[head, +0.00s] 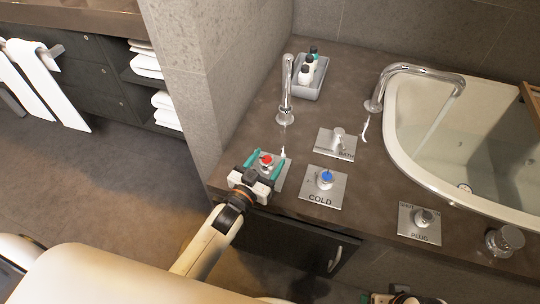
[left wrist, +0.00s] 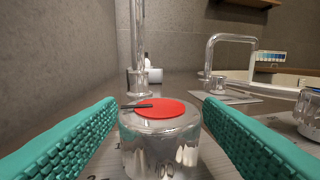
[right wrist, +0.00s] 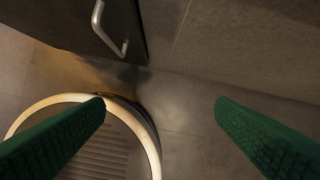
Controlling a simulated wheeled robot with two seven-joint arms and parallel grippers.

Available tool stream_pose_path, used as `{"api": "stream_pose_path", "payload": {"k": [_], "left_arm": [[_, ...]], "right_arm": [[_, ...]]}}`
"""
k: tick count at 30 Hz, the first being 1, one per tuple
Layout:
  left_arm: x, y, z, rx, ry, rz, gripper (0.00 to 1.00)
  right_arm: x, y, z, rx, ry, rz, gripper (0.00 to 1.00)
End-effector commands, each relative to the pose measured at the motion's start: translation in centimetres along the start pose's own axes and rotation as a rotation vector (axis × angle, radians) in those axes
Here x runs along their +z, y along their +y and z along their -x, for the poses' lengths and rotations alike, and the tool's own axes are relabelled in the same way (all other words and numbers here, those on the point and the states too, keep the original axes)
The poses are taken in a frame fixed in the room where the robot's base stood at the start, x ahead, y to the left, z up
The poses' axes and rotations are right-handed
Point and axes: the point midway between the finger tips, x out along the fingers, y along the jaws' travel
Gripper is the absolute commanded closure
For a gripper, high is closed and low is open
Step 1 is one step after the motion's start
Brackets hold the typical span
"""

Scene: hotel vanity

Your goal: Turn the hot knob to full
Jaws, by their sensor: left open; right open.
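The hot knob (head: 266,160) is a clear knob with a red top on a metal plate near the counter's front left corner. In the left wrist view the hot knob (left wrist: 160,140) stands between the two teal fingers, with a dark pointer line on its red cap pointing left. My left gripper (head: 266,157) is open around the knob, with a gap showing on both sides. The plate's lettering is mostly hidden by the gripper. My right gripper (right wrist: 160,105) is open and empty, low down in front of the dark cabinet.
The blue-topped cold knob (head: 326,177) is just right of the hot knob. The bath selector (head: 337,142), plug knob (head: 423,218), spout (head: 286,90), bottle tray (head: 311,78) and bathtub (head: 395,140) are also around. A cabinet handle (right wrist: 107,30) is near my right gripper.

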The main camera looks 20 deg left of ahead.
Motion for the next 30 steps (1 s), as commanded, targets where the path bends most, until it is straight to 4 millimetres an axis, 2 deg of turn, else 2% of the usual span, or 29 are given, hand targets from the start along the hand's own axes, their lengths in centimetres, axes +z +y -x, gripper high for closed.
{"api": "stream_pose_path", "payload": {"k": [6, 13, 18, 30], "left_arm": [[0.0, 0.0, 5.0, 0.001, 0.006, 0.0, 0.39], [0.0, 0.0, 8.7, 0.0, 0.003, 0.0, 0.39], [0.1, 0.0, 9.8, 0.001, 0.001, 0.0, 0.39], [0.0, 0.0, 9.9, 0.0, 0.0, 0.0, 0.39]], "right_arm": [[-0.3, 0.1, -2.5, 0.003, 0.017, 0.002, 0.21], [-0.7, 0.2, -4.3, 0.004, 0.025, 0.003, 0.21], [-0.9, 0.2, -4.8, 0.004, 0.028, 0.003, 0.21], [-0.9, 0.2, -4.8, 0.004, 0.027, 0.003, 0.21]]}}
